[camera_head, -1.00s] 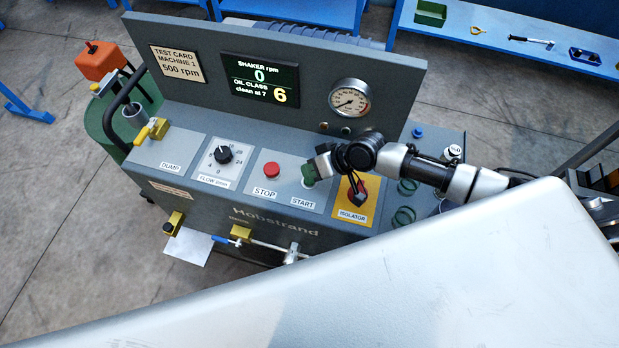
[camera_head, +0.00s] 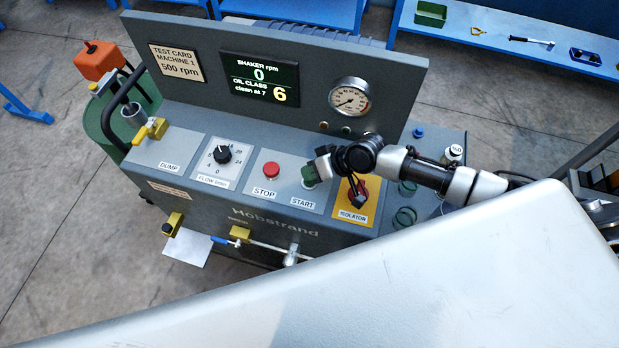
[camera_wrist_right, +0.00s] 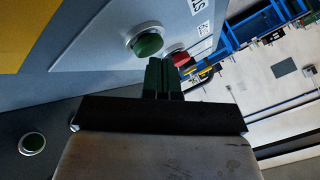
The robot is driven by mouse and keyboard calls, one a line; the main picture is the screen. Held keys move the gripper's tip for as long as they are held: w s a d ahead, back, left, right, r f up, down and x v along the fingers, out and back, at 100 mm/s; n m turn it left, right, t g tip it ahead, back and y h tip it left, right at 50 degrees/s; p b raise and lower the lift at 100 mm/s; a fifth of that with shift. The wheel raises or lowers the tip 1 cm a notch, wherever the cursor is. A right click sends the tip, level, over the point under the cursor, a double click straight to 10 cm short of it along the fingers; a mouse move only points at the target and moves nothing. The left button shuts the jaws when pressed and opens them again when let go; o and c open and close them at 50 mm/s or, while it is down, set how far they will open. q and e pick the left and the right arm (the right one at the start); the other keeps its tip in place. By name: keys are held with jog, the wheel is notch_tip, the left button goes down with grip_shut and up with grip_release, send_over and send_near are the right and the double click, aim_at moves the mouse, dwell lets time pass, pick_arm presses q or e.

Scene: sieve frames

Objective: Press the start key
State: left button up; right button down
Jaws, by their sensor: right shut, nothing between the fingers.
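The green start key (camera_head: 307,183) sits above its START label on the sloped panel and is partly hidden by my right gripper (camera_head: 314,170). In the right wrist view, the green key (camera_wrist_right: 147,44) shows in its pale ring just beyond my right gripper's dark green fingers (camera_wrist_right: 161,64). These fingers are shut together and hold nothing. Their tips are very close to the key, and I cannot tell whether they touch it. The display (camera_head: 260,79) reads shaker rpm 0 and oil class 6. My left gripper is not in view.
The red stop button (camera_head: 271,170) is left of the start key. The red-handled isolator (camera_head: 358,190) on its yellow plate is to the right, under my right arm. The flow dial (camera_head: 222,154) and yellow dump lever (camera_head: 152,131) are further left. A gauge (camera_head: 350,97) is behind.

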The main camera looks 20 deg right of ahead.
jog(key=shift+f, duration=0.3)
jog(key=shift+r, duration=0.1)
jog(key=shift+r+p, duration=0.7)
jog(key=shift+r, duration=0.15)
notch_tip(320, 180, up, 5)
jog(key=p, duration=0.4)
dwell(0.4)
jog(key=shift+d, duration=0.1)
dwell(0.5)
